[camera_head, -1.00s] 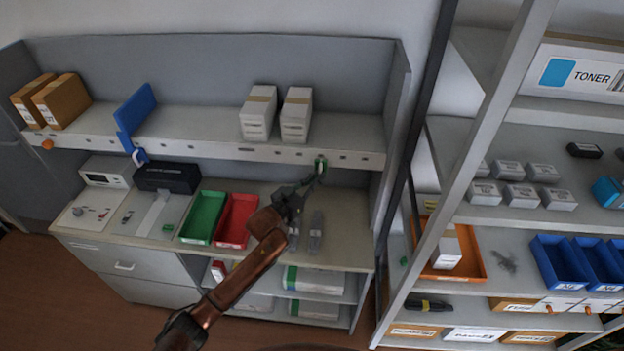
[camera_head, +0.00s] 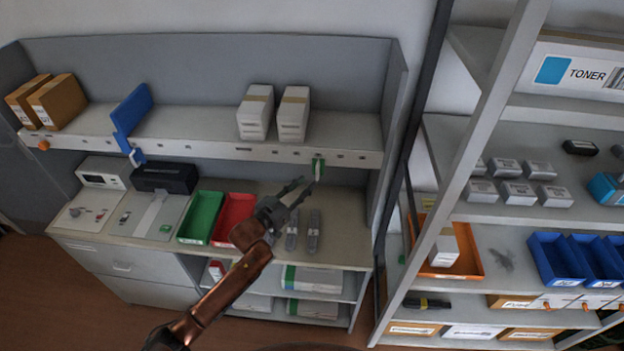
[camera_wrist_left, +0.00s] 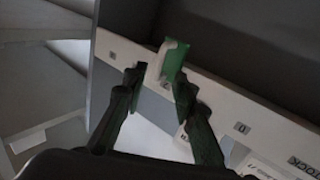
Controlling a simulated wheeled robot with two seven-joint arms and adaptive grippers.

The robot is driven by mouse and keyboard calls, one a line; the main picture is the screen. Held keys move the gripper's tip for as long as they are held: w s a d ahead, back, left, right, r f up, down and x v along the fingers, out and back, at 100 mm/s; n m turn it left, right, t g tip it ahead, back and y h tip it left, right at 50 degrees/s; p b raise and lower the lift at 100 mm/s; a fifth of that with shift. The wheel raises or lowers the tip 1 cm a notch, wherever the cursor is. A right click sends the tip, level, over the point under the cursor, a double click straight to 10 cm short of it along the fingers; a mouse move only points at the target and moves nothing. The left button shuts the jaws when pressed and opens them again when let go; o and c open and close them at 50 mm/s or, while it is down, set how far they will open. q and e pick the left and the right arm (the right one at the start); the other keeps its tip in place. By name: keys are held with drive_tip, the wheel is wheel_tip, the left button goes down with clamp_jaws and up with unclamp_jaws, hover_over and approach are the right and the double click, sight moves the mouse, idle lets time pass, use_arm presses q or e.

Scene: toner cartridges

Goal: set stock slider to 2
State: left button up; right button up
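The stock slider is a small tab with green and white parts (camera_head: 318,169) on the front rail of the upper shelf (camera_head: 230,150), near its right end. In the left wrist view the slider (camera_wrist_left: 173,60) stands just ahead of the fingertips, roughly between them. My left gripper (camera_head: 304,184) is open and empty, a little below and left of the slider. The wrist view shows its two dark fingers (camera_wrist_left: 158,86) spread apart. The rail there carries a "0" mark (camera_wrist_left: 240,128) and a "STOCK" label (camera_wrist_left: 304,165). The number at the slider cannot be read. My right gripper is not in view.
White boxes (camera_head: 256,115) stand on the shelf above the rail. A blue upright panel (camera_head: 132,108) stands further left. Green (camera_head: 202,217) and red (camera_head: 233,219) trays lie on the counter below. A tall rack (camera_head: 455,165) stands to the right.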

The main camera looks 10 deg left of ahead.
use_arm(q)
drive_tip(key=v, duration=0.6)
drive_tip(key=shift+s, duration=0.25)
drive_tip(key=shift+a, duration=0.1)
